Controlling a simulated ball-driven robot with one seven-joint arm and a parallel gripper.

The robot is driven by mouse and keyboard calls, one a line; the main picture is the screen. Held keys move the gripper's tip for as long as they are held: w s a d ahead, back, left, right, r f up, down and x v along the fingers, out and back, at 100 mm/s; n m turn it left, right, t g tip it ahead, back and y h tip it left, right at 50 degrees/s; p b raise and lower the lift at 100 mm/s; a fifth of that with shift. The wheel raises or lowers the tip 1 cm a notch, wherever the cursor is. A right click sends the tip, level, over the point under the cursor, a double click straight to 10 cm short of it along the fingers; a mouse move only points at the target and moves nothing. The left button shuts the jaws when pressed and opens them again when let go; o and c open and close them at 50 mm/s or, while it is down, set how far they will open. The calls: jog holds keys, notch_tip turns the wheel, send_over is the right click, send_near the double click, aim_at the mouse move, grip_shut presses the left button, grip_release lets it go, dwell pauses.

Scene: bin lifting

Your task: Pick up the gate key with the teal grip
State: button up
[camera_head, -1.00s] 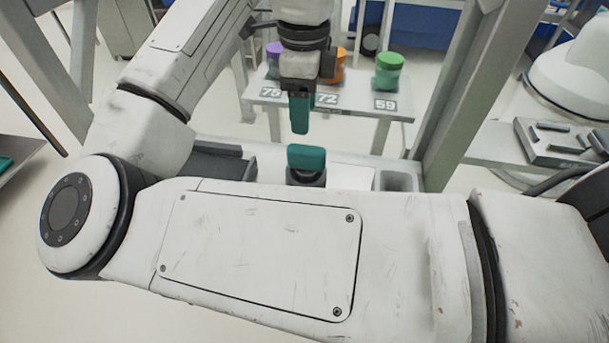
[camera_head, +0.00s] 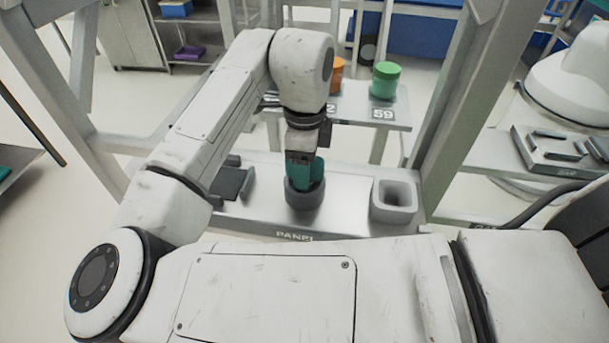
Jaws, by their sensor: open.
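The gate key's teal grip (camera_head: 318,172) stands upright in a round dark grey holder (camera_head: 305,196) on the panel. Only part of the grip shows; its lower part is hidden in the holder. The jaws are open. I cannot tell whether they touch the grip.
The metal panel (camera_head: 255,217) has a square grey socket (camera_head: 394,200) at right and a dark bracket (camera_head: 232,183) at left. Frame posts (camera_head: 440,110) flank it. Behind is a table with an orange jar and a green jar (camera_head: 385,80).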

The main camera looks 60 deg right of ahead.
jog(key=shift+f, duration=0.1)
grip_shut()
dwell(0.5)
